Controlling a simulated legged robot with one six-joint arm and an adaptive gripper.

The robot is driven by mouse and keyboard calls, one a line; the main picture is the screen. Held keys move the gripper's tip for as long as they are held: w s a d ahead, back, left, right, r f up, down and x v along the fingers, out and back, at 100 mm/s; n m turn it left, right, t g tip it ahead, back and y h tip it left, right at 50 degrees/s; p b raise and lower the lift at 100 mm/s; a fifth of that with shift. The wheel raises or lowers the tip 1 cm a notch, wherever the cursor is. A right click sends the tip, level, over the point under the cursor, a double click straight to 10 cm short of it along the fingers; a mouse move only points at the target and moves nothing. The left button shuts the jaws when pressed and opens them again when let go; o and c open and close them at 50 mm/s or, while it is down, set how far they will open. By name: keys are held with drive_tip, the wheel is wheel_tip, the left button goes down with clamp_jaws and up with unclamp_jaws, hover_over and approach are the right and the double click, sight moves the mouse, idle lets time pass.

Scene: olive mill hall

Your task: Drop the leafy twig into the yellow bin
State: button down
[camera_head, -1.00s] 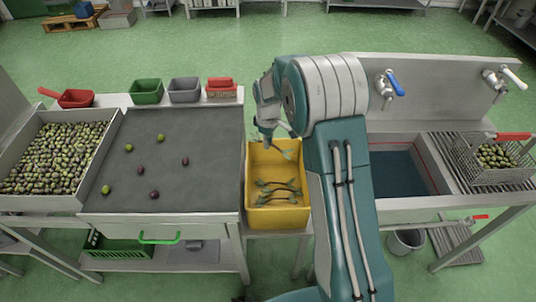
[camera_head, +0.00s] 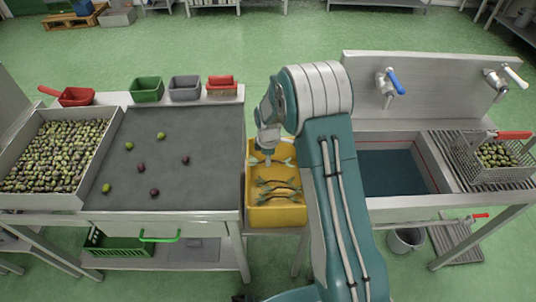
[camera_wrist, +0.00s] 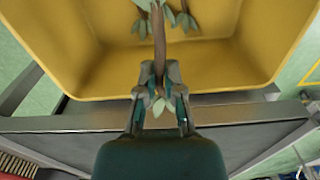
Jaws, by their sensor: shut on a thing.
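The yellow bin (camera_head: 275,217) stands between the grey sorting table and the sink, with several leafy twigs (camera_head: 277,196) lying in it. My gripper (camera_head: 267,148) is over the far part of the bin. In the wrist view my gripper (camera_wrist: 160,88) is shut on a leafy twig (camera_wrist: 159,42), its brown stem between the fingers and leaves sticking out at both ends. The yellow bin (camera_wrist: 95,75) fills the upper part of that view, behind the held twig. The held twig's height above the bin floor is hard to tell.
The sorting table (camera_head: 165,165) at left holds several loose olives, beside a tray of olives (camera_head: 55,158). Red, green and grey containers line its back edge. The sink (camera_head: 392,172) and a wire basket (camera_head: 490,160) are at right.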

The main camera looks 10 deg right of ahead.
drive_tip(key=shift+f, duration=1.25)
drive_tip(key=c, duration=0.7)
unclamp_jaws()
wheel_tip(320, 180, up, 12)
drive_tip(key=shift+f, duration=0.25)
drive_tip(key=shift+r, duration=0.2)
